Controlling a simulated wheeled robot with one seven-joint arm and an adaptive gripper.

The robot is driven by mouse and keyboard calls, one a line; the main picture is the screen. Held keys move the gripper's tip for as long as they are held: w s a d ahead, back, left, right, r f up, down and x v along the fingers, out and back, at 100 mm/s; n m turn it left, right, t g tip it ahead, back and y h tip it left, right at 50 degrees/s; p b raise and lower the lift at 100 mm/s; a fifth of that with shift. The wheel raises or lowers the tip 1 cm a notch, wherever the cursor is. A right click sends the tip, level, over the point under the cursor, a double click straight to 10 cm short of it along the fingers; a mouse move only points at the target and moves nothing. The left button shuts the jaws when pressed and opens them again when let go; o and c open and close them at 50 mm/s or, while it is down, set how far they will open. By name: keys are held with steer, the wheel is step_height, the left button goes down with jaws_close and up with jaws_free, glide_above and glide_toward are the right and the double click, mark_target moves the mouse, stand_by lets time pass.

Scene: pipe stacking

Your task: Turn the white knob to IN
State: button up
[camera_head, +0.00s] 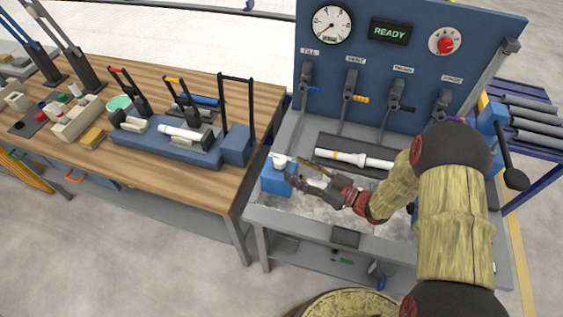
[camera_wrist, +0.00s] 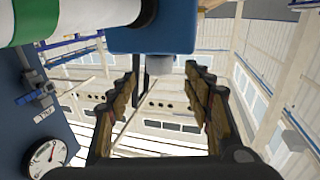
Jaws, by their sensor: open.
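A white knob-like piece (camera_head: 280,160) sits on top of a blue block (camera_head: 276,182) at the left end of the test bench. My gripper (camera_head: 299,171) is at the right side of this block, pointing left. In the wrist view my gripper (camera_wrist: 160,95) is open, with nothing between its fingers. A blue block (camera_wrist: 150,38) with a short grey cylinder (camera_wrist: 159,65) under it shows above the fingers there. No IN marking is readable. I cannot tell whether the fingers touch the knob.
A white pipe (camera_head: 350,157) lies on the bench behind my gripper. Several valve levers (camera_head: 349,85), a gauge (camera_head: 326,25) and a red dial (camera_head: 445,43) are on the blue panel. A wooden table (camera_head: 210,188) with tools stands left. A white-and-green pipe (camera_wrist: 60,15) fills the wrist view's upper left.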

mark_target(285, 164)
steer(key=b+x, duration=0.1)
steer(key=x, duration=0.6)
steer(key=shift+c, duration=0.5)
steer(key=c, duration=1.1)
